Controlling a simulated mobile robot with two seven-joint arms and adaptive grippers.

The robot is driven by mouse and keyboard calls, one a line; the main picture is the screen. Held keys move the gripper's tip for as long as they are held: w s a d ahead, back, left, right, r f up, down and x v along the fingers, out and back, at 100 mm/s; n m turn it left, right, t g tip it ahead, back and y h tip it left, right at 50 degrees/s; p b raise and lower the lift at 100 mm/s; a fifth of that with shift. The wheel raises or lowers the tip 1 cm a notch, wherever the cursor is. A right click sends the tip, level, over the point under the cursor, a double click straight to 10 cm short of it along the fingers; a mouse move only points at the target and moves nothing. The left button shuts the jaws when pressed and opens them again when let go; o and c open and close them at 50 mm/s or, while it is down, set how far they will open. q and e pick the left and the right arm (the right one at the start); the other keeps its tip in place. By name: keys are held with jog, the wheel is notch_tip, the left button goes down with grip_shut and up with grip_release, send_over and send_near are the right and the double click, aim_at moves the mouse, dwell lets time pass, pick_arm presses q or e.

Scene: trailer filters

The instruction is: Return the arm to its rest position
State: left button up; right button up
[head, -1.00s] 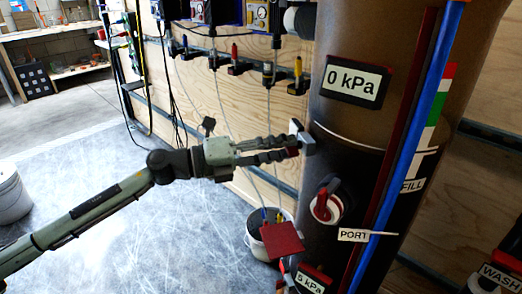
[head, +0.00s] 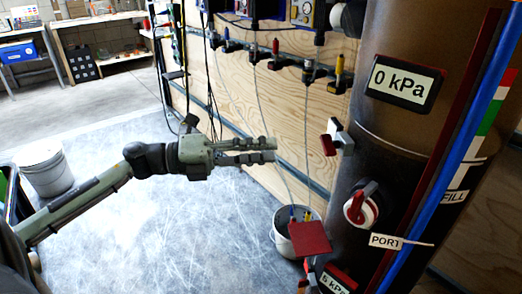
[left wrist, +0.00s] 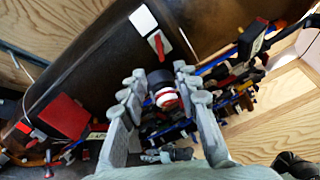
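My left gripper (head: 274,150) reaches in from the left at mid-height in the head view. Its fingers are parted and hold nothing. It points right, toward a large brown cylindrical tank (head: 400,135), with a clear gap in the picture between its tips and a small red-and-grey handle (head: 338,138) on the tank's side. In the left wrist view, the two grey fingers (left wrist: 160,82) stand apart, with a red-and-white round knob (left wrist: 165,97) seen between them in the background. My right gripper is in neither view.
A red-and-white valve (head: 361,209) and a 0 kPa display (head: 406,83) sit on the tank. A white bucket (head: 290,240) stands by the plywood wall (head: 290,110); another bucket (head: 47,168) stands at left. Hoses hang along the wall. The grey floor (head: 170,235) is largely clear.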

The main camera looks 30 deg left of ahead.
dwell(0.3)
pick_arm(q)
jog(key=w+a+f+n+t+y, duration=0.25)
jog(key=a+f+n+y, duration=0.35)
jog(key=n, duration=0.3)
jog(key=w+a+f+n+t+y, duration=0.2)
jog(key=a+f+n+t+y, duration=0.25)
jog(key=n+y, duration=0.4)
jog(key=s+a+f+n+g+y, duration=0.25)
jog(key=f+n+g, duration=0.25)
jog(key=f+n, duration=0.5)
jog(key=s+d+f+n+g+h, duration=0.1)
jog(key=s+d+f+g, duration=0.4)
jog(key=s+f, duration=0.4)
jog(key=s+d+f+n+g, duration=0.2)
jog(key=s+d+f+g, duration=0.3)
jog(key=s+d+f, duration=0.3)
notch_tip(320, 180, down, 4)
jog(key=shift+s+d+f+h, duration=0.15)
jog(key=shift+s+h, duration=0.25)
jog(key=shift+s, duration=0.45)
jog(key=shift+n, duration=0.25)
